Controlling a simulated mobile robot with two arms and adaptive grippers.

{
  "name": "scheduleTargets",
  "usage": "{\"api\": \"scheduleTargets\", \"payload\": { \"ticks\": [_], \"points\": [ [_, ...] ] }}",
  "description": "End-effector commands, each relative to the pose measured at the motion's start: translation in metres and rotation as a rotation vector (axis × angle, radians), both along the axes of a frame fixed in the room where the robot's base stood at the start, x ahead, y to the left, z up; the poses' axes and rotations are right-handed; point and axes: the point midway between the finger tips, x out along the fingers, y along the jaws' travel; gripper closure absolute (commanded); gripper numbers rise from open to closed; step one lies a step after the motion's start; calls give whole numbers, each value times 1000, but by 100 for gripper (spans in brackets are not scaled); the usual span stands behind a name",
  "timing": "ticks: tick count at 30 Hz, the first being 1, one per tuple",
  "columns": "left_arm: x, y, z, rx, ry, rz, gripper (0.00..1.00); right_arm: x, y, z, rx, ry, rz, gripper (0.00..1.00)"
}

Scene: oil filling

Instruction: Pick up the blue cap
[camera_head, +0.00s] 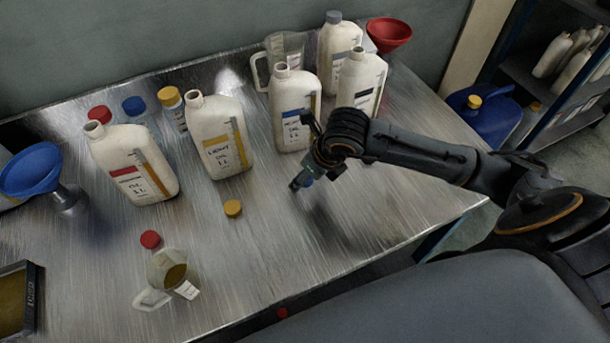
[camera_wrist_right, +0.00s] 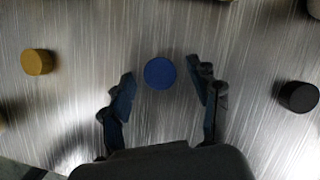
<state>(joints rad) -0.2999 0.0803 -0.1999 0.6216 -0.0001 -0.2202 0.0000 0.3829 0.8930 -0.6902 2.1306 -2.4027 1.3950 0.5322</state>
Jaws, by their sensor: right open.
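The blue cap (camera_wrist_right: 159,73) lies on the metal table top in the right wrist view, a flat round disc between the two fingertips of my right gripper (camera_wrist_right: 161,79). The fingers are spread apart, with visible gaps on both sides of the cap. In the head view my right gripper (camera_head: 306,168) hangs low over the middle of the table, pointing down. A bit of the blue cap (camera_head: 308,182) shows there, mostly hidden by the gripper. My left gripper is not in view.
A yellow cap (camera_wrist_right: 38,62) lies left and a black cap (camera_wrist_right: 298,96) right of my right gripper. White oil bottles, including one with a blue label (camera_head: 293,112), stand behind. A measuring jug (camera_head: 168,272) and a red cap (camera_head: 150,239) are at the front left.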

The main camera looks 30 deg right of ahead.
Motion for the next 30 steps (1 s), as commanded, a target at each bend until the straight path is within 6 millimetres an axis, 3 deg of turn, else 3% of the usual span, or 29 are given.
{"api": "scheduleTargets", "payload": {
  "ticks": [3,9,10,23,30],
  "points": [
    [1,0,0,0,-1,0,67,0,0,0,0,0,0,39],
    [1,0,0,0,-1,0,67,0,0,0,0,0,0,73],
    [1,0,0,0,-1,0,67,0,0,0,0,0,0,75],
    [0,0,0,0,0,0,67,0,0,3,0,-1,0,75],
    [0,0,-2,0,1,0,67,1,0,30,0,-5,0,75]
  ]
}}
